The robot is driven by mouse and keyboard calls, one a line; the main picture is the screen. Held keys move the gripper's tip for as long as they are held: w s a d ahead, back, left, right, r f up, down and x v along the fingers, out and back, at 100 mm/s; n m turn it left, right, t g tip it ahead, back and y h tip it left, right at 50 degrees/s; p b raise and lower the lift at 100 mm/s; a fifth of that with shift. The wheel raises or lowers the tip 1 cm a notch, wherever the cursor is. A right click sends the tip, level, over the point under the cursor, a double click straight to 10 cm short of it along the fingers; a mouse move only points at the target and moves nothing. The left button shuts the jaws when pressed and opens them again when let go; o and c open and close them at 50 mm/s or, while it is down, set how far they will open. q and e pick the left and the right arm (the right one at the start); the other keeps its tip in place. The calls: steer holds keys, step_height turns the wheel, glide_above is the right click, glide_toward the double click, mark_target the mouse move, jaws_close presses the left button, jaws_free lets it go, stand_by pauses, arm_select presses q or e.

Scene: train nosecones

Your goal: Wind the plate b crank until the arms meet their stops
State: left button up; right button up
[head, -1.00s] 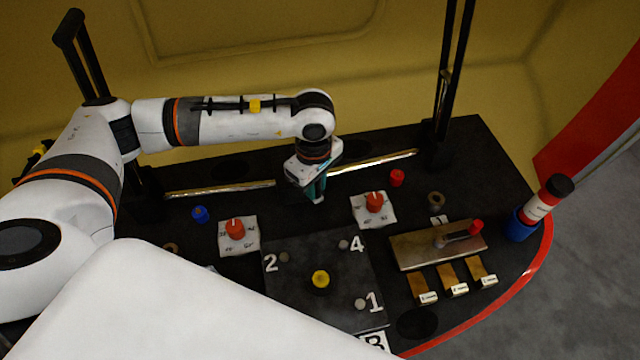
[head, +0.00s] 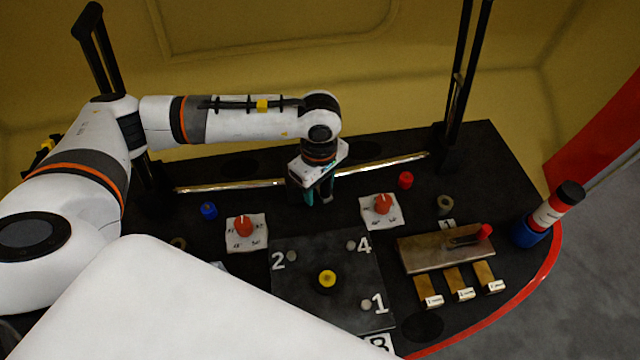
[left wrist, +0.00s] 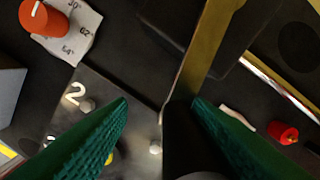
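Plate B (head: 325,312) is a dark square plate with a yellow centre knob (head: 326,280) and white numbers 2, 4 and 1; the "B" label is partly cut off by a white shape. My left gripper (head: 319,199) is behind the plate, pointing down, just in front of the metal rail. In the left wrist view its green fingers (left wrist: 160,102) are apart. I cannot tell whether this is the plate B crank. My right gripper is not in view.
Two red dials (head: 243,227) (head: 382,204) stand on white scale cards either side of the gripper. A brass plate with a red-tipped lever (head: 415,254) is at right, with several brass tabs before it. A red-and-white cylinder (head: 556,207) stands in a blue holder at the right edge.

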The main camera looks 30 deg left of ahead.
arm_select(q)
step_height(320, 180, up, 12)
stand_by(0.6)
stand_by(0.5)
